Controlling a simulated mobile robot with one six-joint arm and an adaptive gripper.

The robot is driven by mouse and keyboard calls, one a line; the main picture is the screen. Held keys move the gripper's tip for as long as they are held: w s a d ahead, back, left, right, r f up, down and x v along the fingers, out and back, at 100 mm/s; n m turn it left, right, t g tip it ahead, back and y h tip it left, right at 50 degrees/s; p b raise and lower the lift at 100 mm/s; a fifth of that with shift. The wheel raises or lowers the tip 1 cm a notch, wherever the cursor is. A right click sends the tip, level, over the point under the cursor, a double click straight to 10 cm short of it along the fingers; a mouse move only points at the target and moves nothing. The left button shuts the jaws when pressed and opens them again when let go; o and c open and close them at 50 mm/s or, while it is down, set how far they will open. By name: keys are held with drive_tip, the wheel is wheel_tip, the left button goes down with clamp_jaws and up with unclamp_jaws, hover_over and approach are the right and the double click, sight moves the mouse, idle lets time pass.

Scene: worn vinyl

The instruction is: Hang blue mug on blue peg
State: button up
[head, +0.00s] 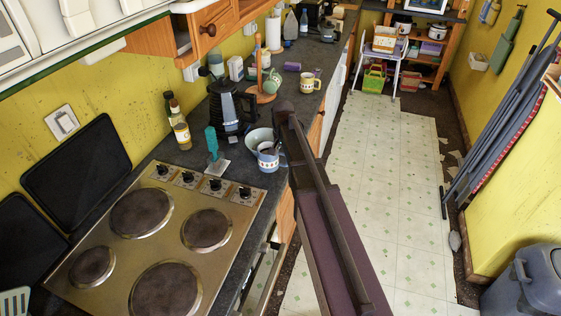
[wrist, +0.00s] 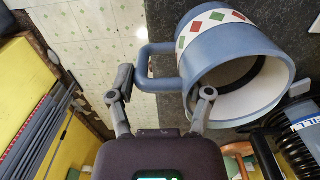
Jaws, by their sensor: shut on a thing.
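The blue mug (wrist: 215,55) has a white band with red and green diamonds. In the wrist view it lies tilted with its open mouth towards the camera. My gripper (wrist: 160,92) has its fingers on either side of the mug's handle and is shut on it. In the head view the mug (head: 268,158) is at the counter's front edge, beside my gripper (head: 281,158), whose fingers are mostly hidden by my arm. A wooden mug tree (head: 262,92) stands farther back, with a green mug (head: 273,81) at it. I cannot make out a blue peg.
A pale bowl (head: 256,137) is right behind the mug. A black kettle (head: 228,108), a teal-handled tool (head: 212,146) and bottles (head: 180,128) crowd the counter to the left. A yellow mug (head: 307,83) stands right of the tree. The hob (head: 200,255) is nearer; open floor lies right.

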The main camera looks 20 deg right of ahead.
drive_tip(key=shift+w+a, duration=0.1)
drive_tip(key=shift+w, duration=0.05)
drive_tip(key=f+b, duration=0.2)
drive_tip(key=w+f+b, duration=0.1)
drive_tip(key=shift+w+a+f+b, duration=0.1)
drive_tip(key=shift+a+f+b, duration=0.15)
drive_tip(key=shift+f+b, duration=0.1)
idle(0.4)
drive_tip(key=shift+f, duration=0.1)
drive_tip(key=o, duration=1.3)
drive_tip(key=shift+r, duration=0.2)
wheel_tip(320, 180, up, 12)
drive_tip(key=p, duration=1.2)
